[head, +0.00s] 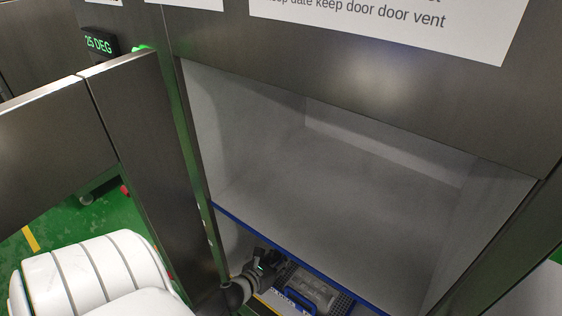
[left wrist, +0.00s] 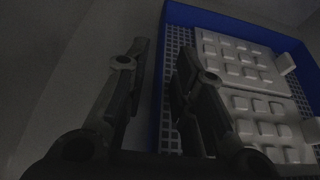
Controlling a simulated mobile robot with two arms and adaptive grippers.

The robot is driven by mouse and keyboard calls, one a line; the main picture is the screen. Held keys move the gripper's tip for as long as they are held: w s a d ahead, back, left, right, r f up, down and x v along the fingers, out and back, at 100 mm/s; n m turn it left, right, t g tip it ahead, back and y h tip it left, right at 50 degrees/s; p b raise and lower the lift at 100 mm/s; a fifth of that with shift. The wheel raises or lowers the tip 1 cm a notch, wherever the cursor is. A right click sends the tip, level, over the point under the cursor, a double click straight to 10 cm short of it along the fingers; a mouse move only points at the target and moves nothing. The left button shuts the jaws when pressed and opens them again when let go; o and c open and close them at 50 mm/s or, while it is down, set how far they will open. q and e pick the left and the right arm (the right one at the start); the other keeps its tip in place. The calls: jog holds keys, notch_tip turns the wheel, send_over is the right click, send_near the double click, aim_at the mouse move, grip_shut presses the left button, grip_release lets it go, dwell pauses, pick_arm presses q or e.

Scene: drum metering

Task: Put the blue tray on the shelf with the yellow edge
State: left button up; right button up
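The blue tray (head: 345,303) shows at the bottom of the head view, inside the cabinet below the blue-edged shelf, partly cut off. In the left wrist view the tray (left wrist: 240,22) has a blue rim, a grid floor and white blocky pieces in it. My left gripper (head: 272,262) is at the tray's left end. In the left wrist view its fingers (left wrist: 163,55) are apart, one on each side of the tray's left wall, with a visible gap. A short yellow edge (head: 266,304) shows low beside the tray; most of it is hidden. My right gripper is out of view.
A shelf with a blue edge (head: 290,258) lies above the tray, its compartment empty. A green temperature display (head: 98,44) is beyond the door.

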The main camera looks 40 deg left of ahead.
pick_arm(q)
jog(key=shift+r, duration=0.1)
jog(key=shift+s+r, duration=0.1)
jog(key=shift+s, duration=0.1)
jog(key=v, duration=1.1)
jog(key=shift+s+r, duration=0.1)
jog(key=shift+s, duration=0.2)
